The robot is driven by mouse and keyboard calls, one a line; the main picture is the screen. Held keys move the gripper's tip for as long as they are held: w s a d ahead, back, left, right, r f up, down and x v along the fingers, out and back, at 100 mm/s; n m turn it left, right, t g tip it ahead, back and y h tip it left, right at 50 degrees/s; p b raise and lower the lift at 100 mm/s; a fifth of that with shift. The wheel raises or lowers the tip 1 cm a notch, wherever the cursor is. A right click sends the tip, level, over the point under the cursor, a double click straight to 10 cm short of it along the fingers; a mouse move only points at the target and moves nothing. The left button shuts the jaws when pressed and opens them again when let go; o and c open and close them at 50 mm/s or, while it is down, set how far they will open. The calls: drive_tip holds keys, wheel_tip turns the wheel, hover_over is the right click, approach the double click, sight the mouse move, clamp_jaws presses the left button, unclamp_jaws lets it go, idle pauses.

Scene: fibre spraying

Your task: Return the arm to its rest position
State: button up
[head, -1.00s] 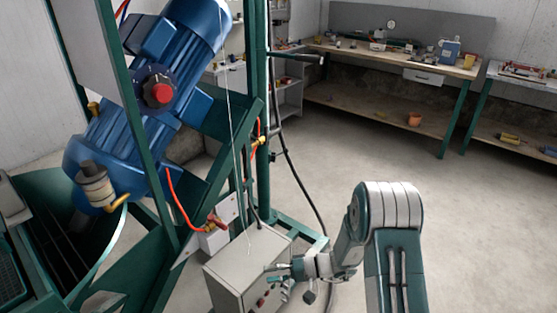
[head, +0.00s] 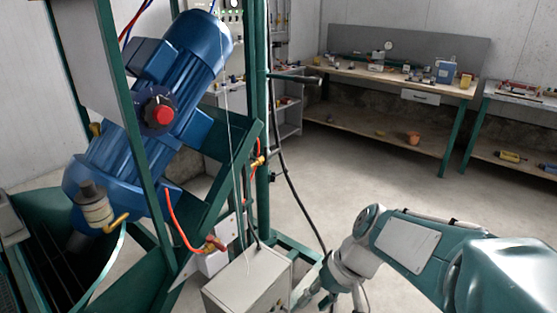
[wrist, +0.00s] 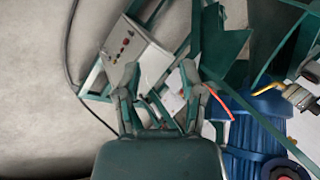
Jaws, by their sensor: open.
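My arm (head: 410,250) reaches in from the lower right of the head view, its upper link sloping down to the left. My gripper (head: 314,296) is low in that view, just right of the grey control box (head: 250,284), and partly cut off by the bottom edge. In the wrist view my gripper (wrist: 156,86) has its two fingers spread apart with nothing held between them. The control box (wrist: 136,56) with its coloured buttons lies beyond the fingers there. I cannot tell the exact gap between gripper and box.
A large blue motor (head: 152,112) with a red knob sits on a green frame (head: 262,150) at left. Black and orange hoses hang near the frame. A workbench (head: 385,82) with tools stands at the back. The concrete floor (head: 350,180) between is clear.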

drive_tip(key=s+d+r+m+t+h, duration=0.1)
drive_tip(key=s+d+r+t+h, duration=0.4)
drive_tip(key=s+d+r+t, duration=0.1)
drive_tip(key=s+d+r, duration=0.1)
drive_tip(key=d, duration=0.1)
drive_tip(key=shift+s+d+m+h, duration=0.3)
drive_tip(key=shift+m, duration=0.1)
